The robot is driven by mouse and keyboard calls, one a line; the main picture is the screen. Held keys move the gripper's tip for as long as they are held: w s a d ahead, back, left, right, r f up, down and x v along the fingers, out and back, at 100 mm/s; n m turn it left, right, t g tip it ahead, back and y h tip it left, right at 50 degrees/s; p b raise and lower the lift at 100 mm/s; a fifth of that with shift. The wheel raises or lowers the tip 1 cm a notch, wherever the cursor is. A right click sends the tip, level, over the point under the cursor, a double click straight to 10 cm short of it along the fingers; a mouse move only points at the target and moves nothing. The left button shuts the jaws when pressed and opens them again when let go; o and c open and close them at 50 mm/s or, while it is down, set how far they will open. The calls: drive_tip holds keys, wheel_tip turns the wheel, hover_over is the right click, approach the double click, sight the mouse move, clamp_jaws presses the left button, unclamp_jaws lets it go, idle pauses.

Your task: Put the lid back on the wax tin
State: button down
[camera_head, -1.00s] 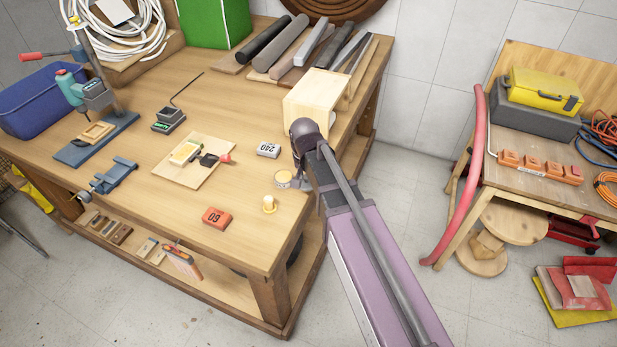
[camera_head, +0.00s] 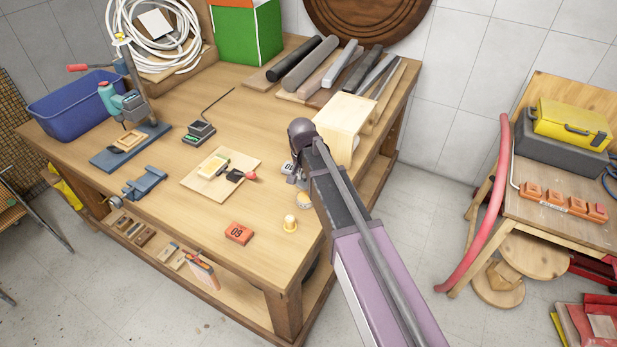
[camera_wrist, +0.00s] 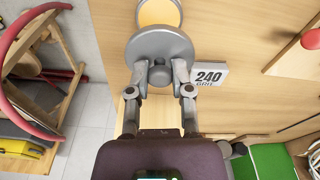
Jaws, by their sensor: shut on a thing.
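My gripper (camera_wrist: 160,78) is shut on the knob of a round grey lid (camera_wrist: 160,44). The lid is held flat side away from my wrist. The wax tin (camera_wrist: 160,12), open with yellow-orange wax showing, is beyond the lid in the wrist view, its near edge covered by the lid. My gripper (camera_head: 296,181) is just behind the tin there; the lid is hard to make out.
A white 240 grit block (camera_wrist: 210,75) lies close beside my gripper. A wooden box (camera_head: 345,122) stands behind it.

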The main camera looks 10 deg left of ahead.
sight(306, 196)
drive_tip(key=shift+f, duration=0.15)
drive_tip(key=shift+f+b, duration=3.05)
drive_tip(key=shift+b, duration=0.15)
drive_tip(key=shift+f, duration=0.2)
idle(0.5)
drive_tip(key=shift+c, duration=2.2)
unclamp_jaws()
drive_tip(key=shift+o, duration=0.2)
drive_tip(key=o, duration=0.4)
drive_tip(key=shift+r, duration=0.15)
